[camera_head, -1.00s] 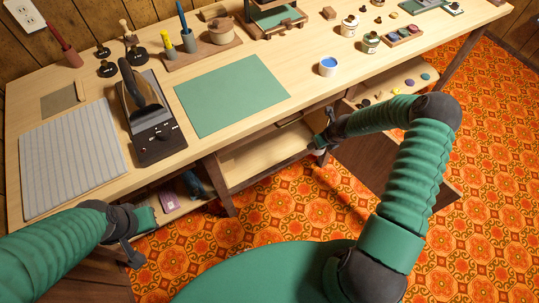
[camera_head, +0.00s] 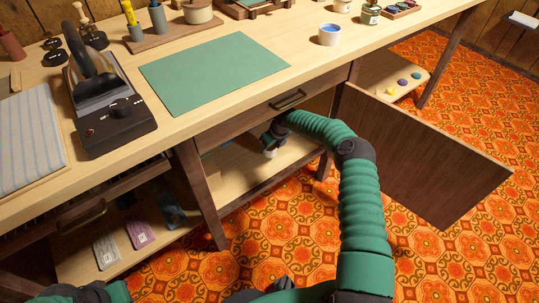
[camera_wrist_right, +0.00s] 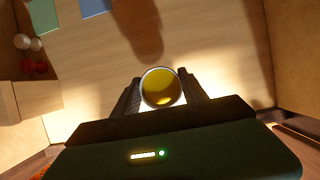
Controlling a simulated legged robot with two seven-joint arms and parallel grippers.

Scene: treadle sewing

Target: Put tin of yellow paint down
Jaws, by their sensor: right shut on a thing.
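The tin of yellow paint (camera_wrist_right: 161,88) is round and open-topped, with yellow paint inside. In the right wrist view it sits between the two dark fingers of my right gripper (camera_wrist_right: 160,92), which is shut on it. In the head view my right gripper (camera_head: 270,138) is inside the open compartment under the bench, and the tin (camera_head: 270,152) shows as a small pale shape just above or on the compartment floor (camera_head: 235,182); I cannot tell whether it touches. My left arm shows only at the bottom left edge; its fingers are out of frame.
A brown door (camera_head: 425,165) stands open right of the compartment.

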